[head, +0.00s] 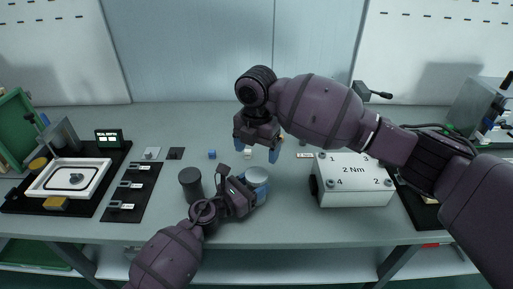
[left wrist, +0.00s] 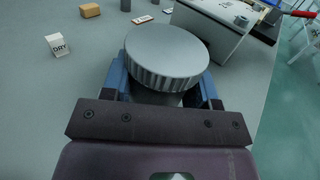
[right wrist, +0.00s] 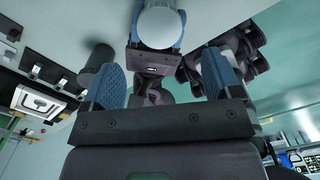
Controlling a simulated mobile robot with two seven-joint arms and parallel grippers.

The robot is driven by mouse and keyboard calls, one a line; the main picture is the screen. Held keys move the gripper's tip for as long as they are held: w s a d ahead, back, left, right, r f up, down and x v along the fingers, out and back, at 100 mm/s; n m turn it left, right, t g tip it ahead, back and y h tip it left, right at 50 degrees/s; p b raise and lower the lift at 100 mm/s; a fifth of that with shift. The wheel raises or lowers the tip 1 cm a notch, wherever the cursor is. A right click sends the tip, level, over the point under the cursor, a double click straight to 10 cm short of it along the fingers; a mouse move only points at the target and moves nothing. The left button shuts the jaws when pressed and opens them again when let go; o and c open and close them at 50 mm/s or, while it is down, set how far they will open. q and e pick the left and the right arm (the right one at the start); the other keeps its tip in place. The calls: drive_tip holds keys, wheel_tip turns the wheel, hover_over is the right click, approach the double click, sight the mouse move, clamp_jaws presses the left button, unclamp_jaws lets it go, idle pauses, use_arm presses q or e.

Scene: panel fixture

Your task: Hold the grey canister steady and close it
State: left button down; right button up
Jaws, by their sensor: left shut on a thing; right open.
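The grey canister (head: 257,174) stands on the bench, topped by a round lid with a ridged edge (left wrist: 167,50). My left gripper (head: 254,187) is shut around its body; the blue fingers press on either side below the lid. The body is mostly hidden by the lid and fingers. I cannot tell whether the lid is tight. My right gripper (head: 256,151) is open and empty, above and behind the canister. In the right wrist view the pale lid top (right wrist: 160,27) lies beyond its open fingers (right wrist: 163,80), apart from them.
A dark cylinder (head: 190,183) stands left of the canister. A white "2 Nm" box (head: 352,183) is to the right. A black slotted strip (head: 130,192) and a white tray (head: 48,188) are at left.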

sight(256, 174)
drive_tip(key=shift+n, duration=0.5)
drive_tip(key=shift+f, duration=4)
drive_tip(key=c, duration=0.9)
drive_tip(key=m, duration=0.3)
drive_tip(key=shift+a+m, duration=0.1)
drive_tip(key=shift+m, duration=0.3)
drive_tip(key=m, duration=0.3)
drive_tip(key=shift+c, duration=0.2)
